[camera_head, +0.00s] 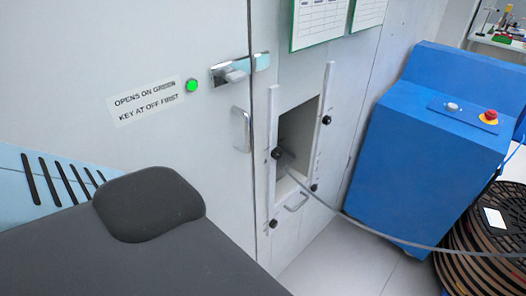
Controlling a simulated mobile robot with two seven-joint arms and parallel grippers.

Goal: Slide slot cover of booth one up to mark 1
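The slot of the booth (298,132) is a dark opening in the pale wall, between two upright white rails. The slot cover (291,187) appears to be the light panel low between the rails, with a small bar handle (297,202) at its lower part. The opening above it is uncovered. Black knobs (277,153) sit along the rails. Small marks beside the rails are too small to read. A grey cable (358,222) runs from the opening to the right. Neither of my grippers is in view.
A door handle (236,71), a green light (192,86) and a label (145,101) are on the wall left of the slot. A blue cabinet (432,150) with a red button stands right. A dark reel (488,235) is at lower right. Floor (345,262) below the slot is clear.

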